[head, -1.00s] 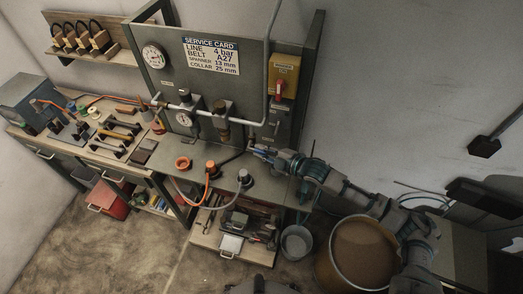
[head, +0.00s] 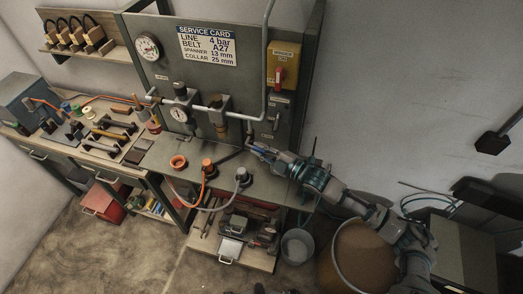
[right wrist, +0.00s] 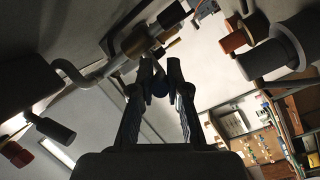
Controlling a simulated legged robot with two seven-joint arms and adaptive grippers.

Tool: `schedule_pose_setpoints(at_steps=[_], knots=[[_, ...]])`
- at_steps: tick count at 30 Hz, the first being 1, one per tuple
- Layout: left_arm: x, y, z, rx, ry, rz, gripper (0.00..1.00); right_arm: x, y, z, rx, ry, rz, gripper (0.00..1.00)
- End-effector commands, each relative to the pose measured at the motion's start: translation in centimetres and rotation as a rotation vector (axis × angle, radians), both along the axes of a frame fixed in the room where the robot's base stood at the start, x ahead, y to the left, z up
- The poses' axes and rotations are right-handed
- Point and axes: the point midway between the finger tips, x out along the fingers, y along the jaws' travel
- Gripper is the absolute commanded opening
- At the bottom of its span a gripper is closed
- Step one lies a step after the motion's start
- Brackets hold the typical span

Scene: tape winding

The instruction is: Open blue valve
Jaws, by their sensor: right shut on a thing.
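My right gripper (head: 254,148) reaches from the right to the lower end of the pipework on the grey panel. In the right wrist view its two dark fingers (right wrist: 160,75) are close together around a small dark, bluish round part (right wrist: 159,86), which looks like the blue valve's handle. Its colour is hard to make out in the shade, and the fingers cover much of it. In the head view the gripper hides the valve, so its turn cannot be read. My left gripper is not in view.
The grey panel (head: 215,75) carries a service card (head: 207,46), gauges and a yellow switch box (head: 283,65). Hose fittings (head: 208,168) stand on the bench below. A bucket (head: 297,245) and a large brown barrel (head: 365,255) stand under my right arm.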

Motion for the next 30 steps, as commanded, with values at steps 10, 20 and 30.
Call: schedule_pose_setpoints(at_steps=[10, 20, 30], knots=[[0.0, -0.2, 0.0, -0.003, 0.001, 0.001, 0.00, -0.1, 0.0, 0.1, 0.002, -0.001, 0.001, 0.40], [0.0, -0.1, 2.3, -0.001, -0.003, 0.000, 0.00, 0.0, -0.2, 1.2, -0.068, 0.020, -0.001, 0.40], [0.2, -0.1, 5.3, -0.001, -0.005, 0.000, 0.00, -1.5, -2.3, 1.6, -0.241, 0.074, -0.001, 0.40]])
